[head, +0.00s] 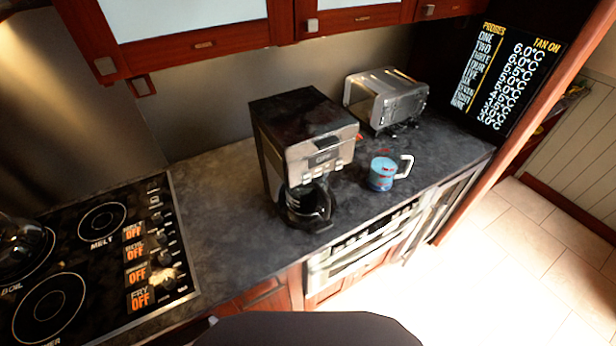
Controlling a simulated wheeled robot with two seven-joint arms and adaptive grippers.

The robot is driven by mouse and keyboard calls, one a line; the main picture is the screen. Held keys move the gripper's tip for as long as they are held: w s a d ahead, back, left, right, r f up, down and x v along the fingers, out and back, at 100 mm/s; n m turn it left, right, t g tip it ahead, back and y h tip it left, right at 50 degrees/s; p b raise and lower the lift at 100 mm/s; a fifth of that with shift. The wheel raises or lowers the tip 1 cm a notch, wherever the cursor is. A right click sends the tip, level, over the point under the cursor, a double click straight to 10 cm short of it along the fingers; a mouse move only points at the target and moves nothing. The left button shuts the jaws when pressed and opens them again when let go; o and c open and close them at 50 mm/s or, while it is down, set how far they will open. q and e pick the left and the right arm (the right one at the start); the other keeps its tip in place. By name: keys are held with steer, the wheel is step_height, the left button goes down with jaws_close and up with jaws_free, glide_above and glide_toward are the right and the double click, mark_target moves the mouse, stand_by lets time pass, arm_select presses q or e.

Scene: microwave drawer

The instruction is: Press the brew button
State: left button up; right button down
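A black and silver coffee maker (307,148) stands upright on the dark counter, near the middle of the head view. Its silver front panel (321,153) has a small display and a row of small buttons below it. Which one is the brew button I cannot tell. A dark glass carafe (308,203) sits in the lower part of the machine. Neither of my grippers shows in this view.
A blue mug (382,173) with a white handle stands right of the coffee maker. A silver toaster (386,98) is behind it. A stove (95,255) with pots is at left. Wooden cabinets (190,40) hang above. Counter (225,215) left of the machine is clear.

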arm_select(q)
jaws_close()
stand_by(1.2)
